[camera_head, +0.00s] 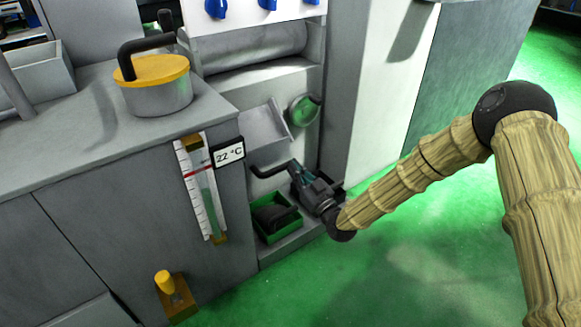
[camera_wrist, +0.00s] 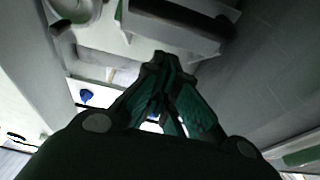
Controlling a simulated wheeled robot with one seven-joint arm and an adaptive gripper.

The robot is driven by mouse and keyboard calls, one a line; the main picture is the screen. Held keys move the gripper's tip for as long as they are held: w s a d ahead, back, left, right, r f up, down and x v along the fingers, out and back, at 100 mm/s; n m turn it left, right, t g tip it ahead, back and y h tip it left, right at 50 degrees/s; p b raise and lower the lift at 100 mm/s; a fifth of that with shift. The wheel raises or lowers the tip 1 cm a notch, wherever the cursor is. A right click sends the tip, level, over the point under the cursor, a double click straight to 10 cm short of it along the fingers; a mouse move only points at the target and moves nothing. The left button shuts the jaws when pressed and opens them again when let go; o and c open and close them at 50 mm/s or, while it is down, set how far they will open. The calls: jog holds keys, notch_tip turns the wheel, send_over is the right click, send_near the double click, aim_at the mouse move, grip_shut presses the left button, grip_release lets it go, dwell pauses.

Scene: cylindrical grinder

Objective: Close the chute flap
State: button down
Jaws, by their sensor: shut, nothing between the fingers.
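The chute flap appears to be the grey tilted plate (camera_head: 264,128) in the recess of the grey machine. A black bar handle (camera_head: 268,171) sticks out below it. In the wrist view a dark bar (camera_wrist: 180,14) runs along a grey panel that looks like the flap (camera_wrist: 170,37). My gripper (camera_head: 294,168) is shut and empty, just right of the black handle in the head view. Its fingertips also show in the wrist view (camera_wrist: 166,62), just below the panel's edge in the picture. I cannot tell whether they touch the flap or handle.
A green box (camera_head: 277,229) with dark contents sits below my gripper. A round green part (camera_head: 304,109) is right of the plate. A pot with a yellow lid (camera_head: 155,82) stands on the worktop. Green floor (camera_head: 400,270) is open at right.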

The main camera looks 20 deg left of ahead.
jog(key=p+v, duration=0.3)
jog(key=v, duration=0.7)
jog(key=shift+r, duration=0.2)
jog(key=s+d+f+m+g+h, duration=0.3)
jog(key=s+d+f+h, duration=0.2)
jog(key=s+d+f, duration=0.4)
jog(key=s+d+f+m+g+h, duration=0.2)
jog(key=s+d+f+m+h, duration=0.15)
jog(key=s+d+f, duration=0.55)
jog(key=s+d+f+m+g+h, duration=0.2)
jog(key=s+d+f+g+h, duration=0.15)
jog(key=s+d, duration=0.65)
jog(key=s+d+f+m+g+h, duration=0.2)
jog(key=s+d+m+g+h, duration=0.15)
jog(key=s+d, duration=0.7)
jog(key=s+a+r+p, duration=0.1)
jog(key=r+p, duration=1.7)
jog(key=p, duration=0.1)
jog(key=a+r+n+p, duration=0.1)
jog(key=a+r+p, duration=0.1)
jog(key=r+p, duration=1.7)
jog(key=shift+s+r+g+h, duration=0.3)
jog(key=shift+s+h, duration=0.05)
jog(key=shift+s, duration=0.05)
